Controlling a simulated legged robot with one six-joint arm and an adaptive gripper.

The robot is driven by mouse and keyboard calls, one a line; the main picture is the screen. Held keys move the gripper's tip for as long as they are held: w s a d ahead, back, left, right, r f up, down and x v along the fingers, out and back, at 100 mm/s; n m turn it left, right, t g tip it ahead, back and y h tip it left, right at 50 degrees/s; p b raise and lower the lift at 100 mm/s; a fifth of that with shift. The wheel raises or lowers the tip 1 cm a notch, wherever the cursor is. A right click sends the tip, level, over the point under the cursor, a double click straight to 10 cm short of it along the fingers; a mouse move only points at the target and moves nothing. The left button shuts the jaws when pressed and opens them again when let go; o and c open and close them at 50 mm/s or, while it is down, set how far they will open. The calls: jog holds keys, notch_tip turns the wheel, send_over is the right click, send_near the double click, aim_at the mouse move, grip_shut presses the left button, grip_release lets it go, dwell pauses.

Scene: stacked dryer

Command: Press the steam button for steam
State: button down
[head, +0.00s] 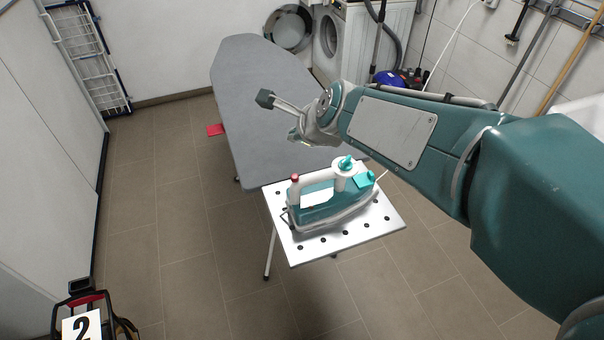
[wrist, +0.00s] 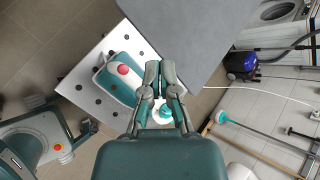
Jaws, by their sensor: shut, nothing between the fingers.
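A teal and white iron (head: 325,205) stands on the white perforated rest (head: 365,237) at the near end of the ironing board. A round red button (head: 295,178) tops the front of its handle; I see no label on it. In the wrist view the red button (wrist: 123,69) shows on the iron (wrist: 120,80), left of my fingertips. My gripper (head: 266,99) is shut and empty, above the grey board and beyond the iron in the head view. In the wrist view its fingertips (wrist: 160,70) are together, and they hide part of the scene below. It appears apart from the iron.
The grey ironing board (head: 245,100) extends away behind the iron. A front-loading machine (head: 330,35) and a blue vacuum cleaner (head: 390,78) stand at the back. A drying rack (head: 85,55) leans at the left. Tiled floor (head: 165,200) left of the board is mostly clear.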

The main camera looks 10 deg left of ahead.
aim_at(297, 177)
jog(key=shift+w+d, duration=0.1)
jog(key=shift+d, duration=0.1)
jog(key=shift+a, duration=0.1)
jog(key=shift+f, duration=4.45)
jog(key=shift+f, duration=0.35)
jog(key=shift+f, duration=0.5)
jog(key=shift+r, duration=0.95)
